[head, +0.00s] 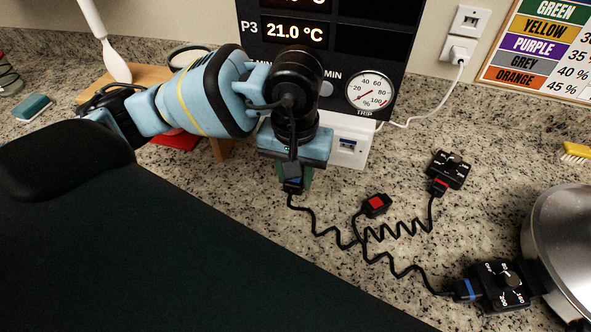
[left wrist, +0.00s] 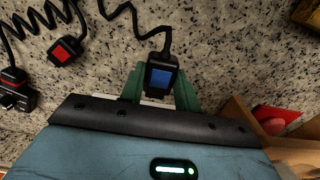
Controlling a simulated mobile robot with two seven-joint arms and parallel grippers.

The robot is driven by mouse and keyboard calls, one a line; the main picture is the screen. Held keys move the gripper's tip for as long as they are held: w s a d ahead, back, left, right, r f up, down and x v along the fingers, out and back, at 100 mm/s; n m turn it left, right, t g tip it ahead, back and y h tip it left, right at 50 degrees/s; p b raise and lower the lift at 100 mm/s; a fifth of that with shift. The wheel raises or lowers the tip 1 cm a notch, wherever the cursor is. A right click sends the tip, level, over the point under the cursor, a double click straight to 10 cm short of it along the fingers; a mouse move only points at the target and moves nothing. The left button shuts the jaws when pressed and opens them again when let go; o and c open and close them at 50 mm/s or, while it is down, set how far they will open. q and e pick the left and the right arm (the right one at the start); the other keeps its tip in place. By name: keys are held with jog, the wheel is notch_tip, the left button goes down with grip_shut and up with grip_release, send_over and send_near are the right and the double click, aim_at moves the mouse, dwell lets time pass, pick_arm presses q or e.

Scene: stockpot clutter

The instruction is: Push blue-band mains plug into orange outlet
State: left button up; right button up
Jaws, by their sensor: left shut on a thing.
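The blue-band mains plug (head: 293,184) is black with a blue face and a black cord. It also shows in the left wrist view (left wrist: 161,79), between the green fingers. My left gripper (head: 296,179) is shut on it and holds it in front of the white socket box (head: 348,150) at the foot of the dark panel. The gripper body covers much of that box. One socket with a dark blue mark shows to the right of the gripper. I cannot make out an orange outlet in either view. My right gripper is not in view.
A loose red-band plug (head: 376,205) lies on the granite counter near a black control box (head: 449,169). The blue-band cord runs to a dial controller (head: 503,286) at the steel pot (head: 562,240). A red item (head: 177,141) and wooden parts are left of the gripper.

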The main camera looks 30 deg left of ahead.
pick_arm(q)
jog(key=shift+w+f, duration=0.1)
jog(key=shift+w+a+b, duration=0.15)
jog(key=shift+w+b, duration=0.2)
jog(key=shift+w, duration=0.15)
jog(key=shift+w+a+b, duration=0.15)
jog(key=shift+w+b, duration=0.15)
jog(key=shift+w, duration=0.2)
jog(key=shift+w+a+b, duration=0.15)
jog(key=shift+w+b, duration=0.1)
jog(key=shift+w, duration=0.4)
jog(key=shift+w+a+b, duration=0.15)
jog(key=shift+w+b, duration=0.1)
jog(key=shift+w, duration=0.35)
jog(key=shift+w+a, duration=0.15)
jog(key=shift+w, duration=0.35)
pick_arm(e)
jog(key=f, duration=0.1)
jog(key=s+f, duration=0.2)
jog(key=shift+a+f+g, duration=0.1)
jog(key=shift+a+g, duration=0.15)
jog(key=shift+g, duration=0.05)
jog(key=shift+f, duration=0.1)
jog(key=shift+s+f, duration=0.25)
